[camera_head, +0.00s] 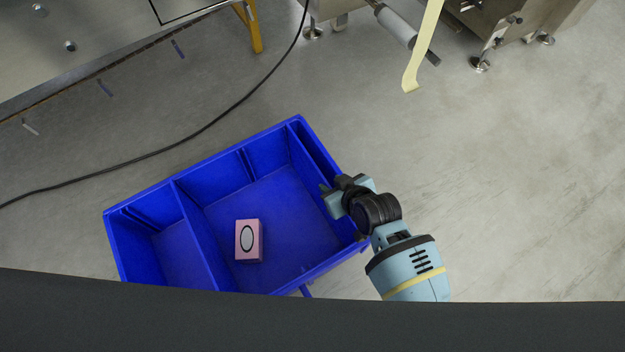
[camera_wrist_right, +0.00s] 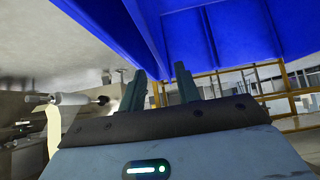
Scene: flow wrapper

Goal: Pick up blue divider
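A blue crate (camera_head: 120,247) sits on the floor in the head view. One blue divider (camera_head: 192,230) crosses it left of centre, and another blue divider (camera_head: 305,168) stands near its right end. My right gripper (camera_head: 328,195) is at the crate's right end, by the right divider, and covers part of it. In the right wrist view its two fingers (camera_wrist_right: 159,75) are apart, with blue panels (camera_wrist_right: 220,35) close above and beyond them. I cannot tell whether a panel edge lies between the fingers. My left gripper is not in view.
A pink box (camera_head: 248,240) with an oval mark lies in the crate's middle compartment. A black cable (camera_head: 180,142) runs across the floor behind the crate. Machinery (camera_head: 500,25) stands at the top right. A dark surface (camera_head: 300,325) hides the crate's near edge. Floor on the right is clear.

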